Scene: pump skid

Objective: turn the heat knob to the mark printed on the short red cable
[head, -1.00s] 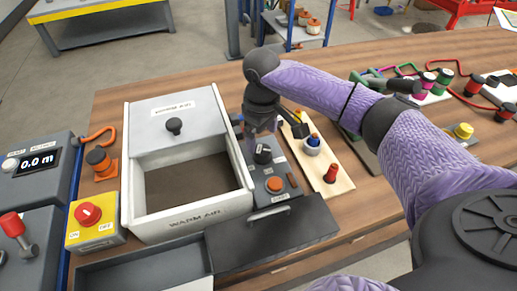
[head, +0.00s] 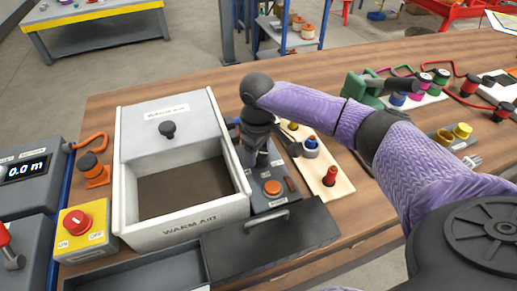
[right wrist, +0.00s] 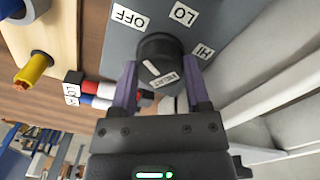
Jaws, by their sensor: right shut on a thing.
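The dark round heat knob (right wrist: 150,48) sits on a grey panel between the fingers of my right gripper (right wrist: 160,84). My right gripper is shut on it. A white line on the knob lies on its left side, slanting up and left toward the OFF label (right wrist: 130,16). The LO label (right wrist: 184,14) and HI label (right wrist: 203,51) are further round the knob. Short pieces in red, white and blue (right wrist: 98,91) show beside the left finger; one end seems to read LO. I cannot tell which is the short red cable. In the head view, my right gripper (head: 256,158) mostly hides the knob.
The white warm air box (head: 225,205) stands just left of the grey control box, which has an orange button (head: 272,187). A wooden board (head: 335,175) with coloured pegs lies close on the right.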

